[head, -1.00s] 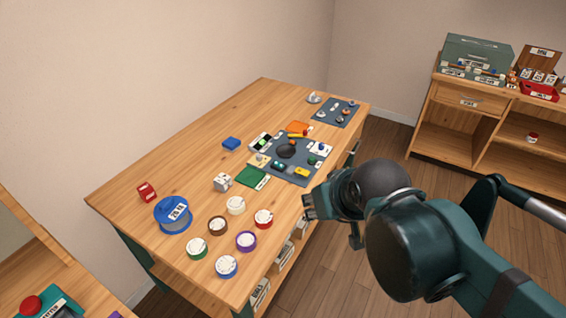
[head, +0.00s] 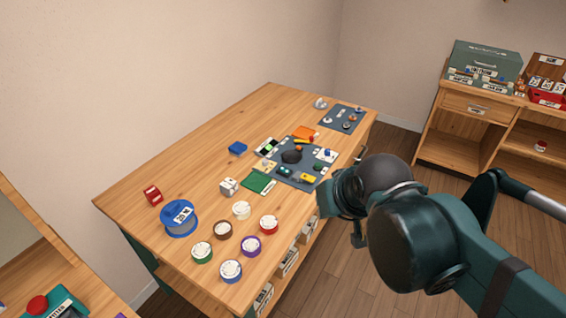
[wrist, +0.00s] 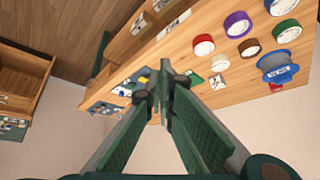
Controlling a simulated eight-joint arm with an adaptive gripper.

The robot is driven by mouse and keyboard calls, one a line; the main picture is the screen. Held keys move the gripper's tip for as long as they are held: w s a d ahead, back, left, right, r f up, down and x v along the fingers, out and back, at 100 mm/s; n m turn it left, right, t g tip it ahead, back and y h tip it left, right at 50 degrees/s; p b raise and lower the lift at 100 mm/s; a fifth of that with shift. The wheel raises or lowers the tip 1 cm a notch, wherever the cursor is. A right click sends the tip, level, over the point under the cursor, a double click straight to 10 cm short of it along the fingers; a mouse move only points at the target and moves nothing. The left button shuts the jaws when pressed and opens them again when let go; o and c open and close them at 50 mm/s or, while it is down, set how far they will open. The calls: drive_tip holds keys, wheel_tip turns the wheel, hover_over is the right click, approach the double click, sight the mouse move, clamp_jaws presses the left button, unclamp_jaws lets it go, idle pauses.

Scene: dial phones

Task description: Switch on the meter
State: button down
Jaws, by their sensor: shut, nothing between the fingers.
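I cannot tell for certain which thing is the meter. A small yellow device (head: 308,178) lies at the near edge of a dark mat (head: 290,184) with several small parts on it, at the middle of the wooden table. My gripper (wrist: 160,88) is shut and empty, its fingers together in the wrist view. In the head view it is at the table's right edge, beside the mat and apart from it, and its fingers are mostly hidden by my wrist.
Several tape rolls, a purple one (head: 250,245) among them, and a blue spool (head: 179,219) stand at the table's near end. A green card (head: 256,181) lies by the mat. A second dark mat (head: 341,118) is at the far end. A teal device with a red button (head: 38,304) is at lower left.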

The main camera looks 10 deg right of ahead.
drive_tip(key=w+r+m+g+p, duration=0.1)
drive_tip(key=w+r+m+p, duration=0.1)
drive_tip(key=w+r+p, duration=0.45)
drive_tip(key=m+g+y+p, duration=0.2)
drive_tip(key=m+g+p, duration=0.2)
drive_tip(key=m+p, duration=0.4)
hover_over(283, 168)
drive_tip(key=s+d, duration=0.2)
wheel_tip(283, 168, down, 8)
drive_tip(key=n, duration=0.1)
drive_tip(key=shift+p, duration=0.3)
drive_tip(key=shift+a, duration=0.1)
idle(0.4)
drive_tip(key=shift+d+b+x, duration=0.1)
drive_tip(key=shift+b+x, duration=0.35)
drive_tip(key=shift+x, duration=3)
drive_tip(key=shift+d+b+x, duration=0.15)
drive_tip(key=shift+b+x, duration=0.3)
drive_tip(key=shift+x, duration=3.05)
drive_tip(key=shift+s, duration=0.2)
drive_tip(key=shift+f, duration=0.1)
